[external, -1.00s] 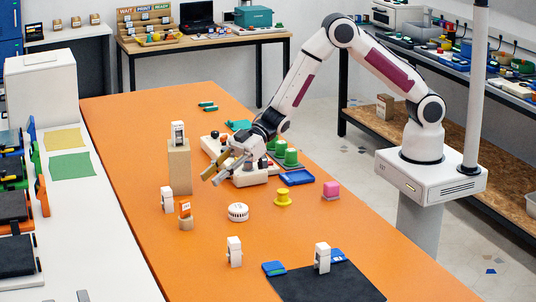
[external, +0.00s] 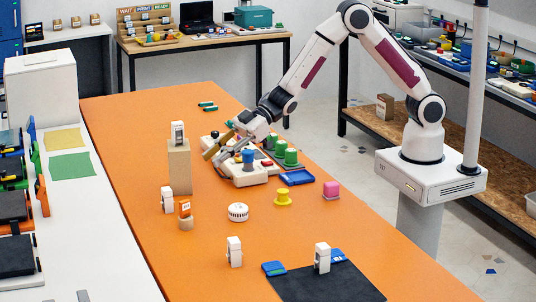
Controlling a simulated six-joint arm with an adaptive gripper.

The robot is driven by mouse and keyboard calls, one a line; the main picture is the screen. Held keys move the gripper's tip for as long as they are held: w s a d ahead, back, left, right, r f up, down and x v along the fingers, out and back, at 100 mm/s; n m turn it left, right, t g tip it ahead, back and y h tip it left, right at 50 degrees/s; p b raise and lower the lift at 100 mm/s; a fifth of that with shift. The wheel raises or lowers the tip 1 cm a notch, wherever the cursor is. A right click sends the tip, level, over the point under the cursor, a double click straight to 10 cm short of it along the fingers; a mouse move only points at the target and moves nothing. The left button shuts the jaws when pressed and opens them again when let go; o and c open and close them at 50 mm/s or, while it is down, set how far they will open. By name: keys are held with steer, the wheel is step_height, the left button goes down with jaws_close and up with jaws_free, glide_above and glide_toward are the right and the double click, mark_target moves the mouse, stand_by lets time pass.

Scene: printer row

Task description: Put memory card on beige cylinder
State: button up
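A small orange piece with a white label (external: 185,207), which looks like the memory card, stands upright on top of a short beige cylinder (external: 186,223) on the orange table. My gripper (external: 211,159) is up and behind them, over the left end of a white board with knobs. Its two fingers point down to the left with a gap between them, and I see nothing held. The gripper is clear of the orange piece and the cylinder.
A tall beige block (external: 179,168) with a white piece on top stands left of my gripper. A white round dial (external: 238,212), yellow spool (external: 283,197) and pink block (external: 331,190) stand nearby. A black mat (external: 328,284) lies in front. The table's near left is clear.

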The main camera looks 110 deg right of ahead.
steer(key=s+d+r+m+g+h, duration=0.3)
steer(key=s+r+h, duration=0.2)
steer(key=s+r, duration=1.2)
steer(key=s+a+f+g, duration=0.1)
steer(key=s+a, duration=0.1)
steer(key=s, duration=0.8)
steer(key=s+a+f+g+y, duration=0.1)
steer(key=s+a, duration=0.1)
steer(key=s, duration=0.8)
steer(key=s+a+f+g+y, duration=0.1)
steer(key=s+a, duration=0.2)
steer(key=s, duration=0.7)
steer(key=shift+s+f+m+g, duration=0.4)
